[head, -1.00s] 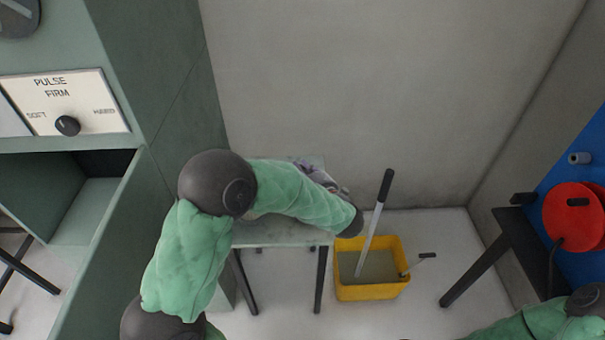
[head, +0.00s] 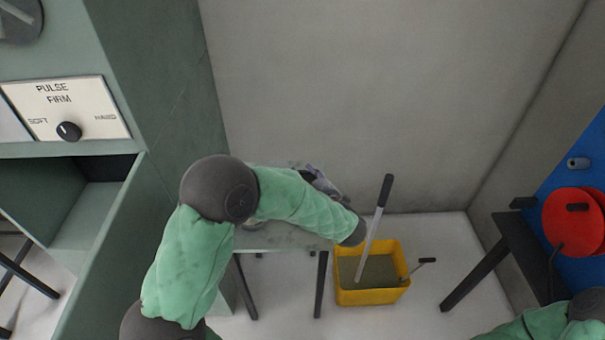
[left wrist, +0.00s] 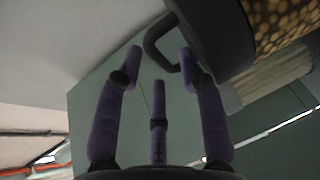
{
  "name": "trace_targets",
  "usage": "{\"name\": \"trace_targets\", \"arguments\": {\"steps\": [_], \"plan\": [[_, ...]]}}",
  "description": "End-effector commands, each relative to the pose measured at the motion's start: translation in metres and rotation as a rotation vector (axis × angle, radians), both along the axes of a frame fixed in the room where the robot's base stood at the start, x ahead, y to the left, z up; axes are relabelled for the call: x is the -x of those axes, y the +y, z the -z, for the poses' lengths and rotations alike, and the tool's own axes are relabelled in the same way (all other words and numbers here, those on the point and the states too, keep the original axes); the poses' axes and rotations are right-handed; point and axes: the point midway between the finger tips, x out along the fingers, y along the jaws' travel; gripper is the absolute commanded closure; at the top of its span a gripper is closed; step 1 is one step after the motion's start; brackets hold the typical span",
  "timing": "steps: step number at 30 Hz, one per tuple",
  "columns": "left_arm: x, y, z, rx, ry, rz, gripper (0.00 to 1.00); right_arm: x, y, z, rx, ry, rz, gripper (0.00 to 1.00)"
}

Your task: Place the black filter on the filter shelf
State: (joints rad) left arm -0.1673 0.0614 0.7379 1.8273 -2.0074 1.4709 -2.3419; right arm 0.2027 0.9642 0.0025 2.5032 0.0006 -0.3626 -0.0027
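In the left wrist view a dark, rounded body with a loop handle (left wrist: 160,42) fills the upper right; it may be the black filter, but I see only part of it. My left gripper (left wrist: 160,62) has its purple-grey fingers spread, with the handle close by the tips of the right finger. I cannot tell whether they touch. In the head view my left gripper (head: 318,180) is mostly hidden behind my forearm, above a small grey-green table (head: 275,240). The filter is not clear in the head view. I cannot identify the filter shelf. My right gripper is out of view.
A yellow bucket (head: 372,296) with a long-handled tool stands right of the table. A green cabinet with an open compartment (head: 85,215) and a dial panel (head: 65,108) is at left. A dark bench and red reel (head: 572,218) are at right. A bare wall is behind.

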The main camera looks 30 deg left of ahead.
Motion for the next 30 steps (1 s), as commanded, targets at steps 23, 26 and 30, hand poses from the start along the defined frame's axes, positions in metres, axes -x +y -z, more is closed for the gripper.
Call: {"name": "trace_targets", "arguments": {"steps": [23, 26, 30], "plan": [[0.062, -0.089, -0.02, -0.001, -0.001, 0.0, 0.61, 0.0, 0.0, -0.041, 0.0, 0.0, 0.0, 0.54], [0.064, -0.087, -0.013, 0.021, 0.005, -0.012, 0.61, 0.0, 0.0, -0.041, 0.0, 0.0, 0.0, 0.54], [0.082, -0.076, 0.039, 0.203, 0.043, -0.113, 0.61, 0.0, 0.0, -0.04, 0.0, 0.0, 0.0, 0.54]]}}
